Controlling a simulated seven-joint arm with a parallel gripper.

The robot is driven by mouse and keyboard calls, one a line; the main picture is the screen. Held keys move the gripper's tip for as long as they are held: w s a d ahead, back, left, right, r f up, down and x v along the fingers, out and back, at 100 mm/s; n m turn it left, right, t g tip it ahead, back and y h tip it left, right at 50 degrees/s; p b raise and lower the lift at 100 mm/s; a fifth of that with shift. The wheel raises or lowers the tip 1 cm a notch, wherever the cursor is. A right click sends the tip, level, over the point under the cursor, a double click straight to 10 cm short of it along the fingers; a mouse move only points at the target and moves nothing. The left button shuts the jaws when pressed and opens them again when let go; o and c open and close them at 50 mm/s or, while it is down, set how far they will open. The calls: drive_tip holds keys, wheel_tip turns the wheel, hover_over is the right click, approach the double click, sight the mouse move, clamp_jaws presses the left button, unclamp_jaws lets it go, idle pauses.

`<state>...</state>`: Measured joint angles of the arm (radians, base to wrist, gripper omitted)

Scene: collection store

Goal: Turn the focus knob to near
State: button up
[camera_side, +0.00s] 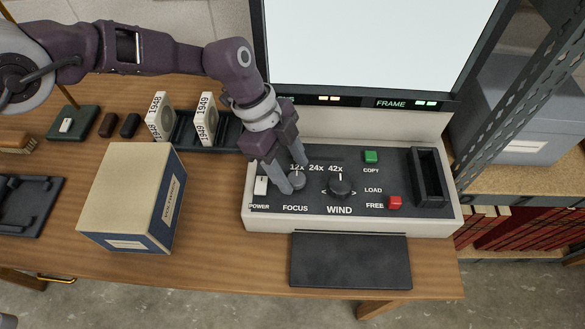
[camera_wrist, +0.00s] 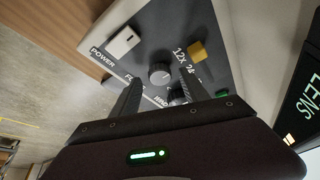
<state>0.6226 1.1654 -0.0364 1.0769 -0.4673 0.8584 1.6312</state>
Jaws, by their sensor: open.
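The focus knob (camera_side: 297,181) is a small dark round knob above the FOCUS label on the reader's control panel. In the wrist view the focus knob (camera_wrist: 160,73) shows just beyond my fingertips, with a light mark on its top. My gripper (camera_side: 285,178) is above the panel, fingers pointing down at the knob. In the wrist view my gripper (camera_wrist: 157,80) is open, one finger on each side of the knob's line. I cannot tell whether either finger touches it. The knob's pointer direction is too small to read surely, and no near mark is legible.
The larger wind knob (camera_side: 340,186) is close on the right. The white power switch (camera_side: 261,186) is close on the left. A green copy button (camera_side: 371,157) and a red button (camera_side: 395,202) sit further right. A box (camera_side: 130,200) stands on the table at left.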

drive_tip(key=shift+s+d+f, duration=0.1)
drive_tip(key=shift+d+f, duration=0.1)
drive_tip(key=shift+f, duration=0.3)
clamp_jaws()
